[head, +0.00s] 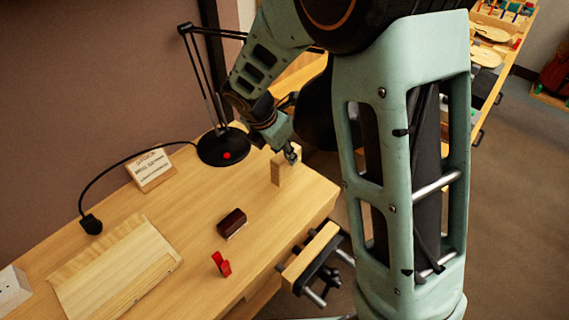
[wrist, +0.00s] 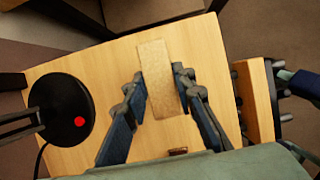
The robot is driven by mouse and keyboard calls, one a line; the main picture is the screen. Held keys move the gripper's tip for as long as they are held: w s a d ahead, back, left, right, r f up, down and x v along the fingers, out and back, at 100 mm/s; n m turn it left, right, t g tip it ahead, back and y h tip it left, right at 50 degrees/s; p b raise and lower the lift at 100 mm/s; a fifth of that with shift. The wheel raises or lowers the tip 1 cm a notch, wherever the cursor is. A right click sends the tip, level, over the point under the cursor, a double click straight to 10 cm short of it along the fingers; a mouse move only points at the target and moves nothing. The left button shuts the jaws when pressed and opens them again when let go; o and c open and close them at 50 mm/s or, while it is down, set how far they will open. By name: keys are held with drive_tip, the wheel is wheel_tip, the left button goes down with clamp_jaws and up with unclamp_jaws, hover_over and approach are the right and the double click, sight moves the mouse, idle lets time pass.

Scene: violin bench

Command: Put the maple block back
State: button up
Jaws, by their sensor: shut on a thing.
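The maple block (head: 277,173) is a pale, plain, upright wooden block near the right end of the bench. My gripper (head: 290,155) is shut on its upper part. In the wrist view the block (wrist: 161,82) lies between the two blue-padded fingers of my gripper (wrist: 159,78). I cannot tell whether its lower end touches the bench top.
The wooden bench (head: 190,255) holds a black lamp base (head: 222,147) left of the block, a small sign (head: 151,168), a dark red-brown block (head: 232,223), a red clip-like item (head: 221,264) and a pale board (head: 115,270). A vise (head: 315,262) juts from its front edge.

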drive_tip(key=shift+f, duration=2.25)
drive_tip(key=shift+f+b, duration=0.15)
drive_tip(key=shift+b, duration=0.2)
drive_tip(key=o, duration=1)
drive_tip(key=shift+r, duration=0.4)
drive_tip(key=p+v, duration=0.1)
drive_tip(key=v, duration=1)
drive_tip(key=shift+s+a+r, duration=0.1)
drive_tip(key=shift+s+r, duration=0.1)
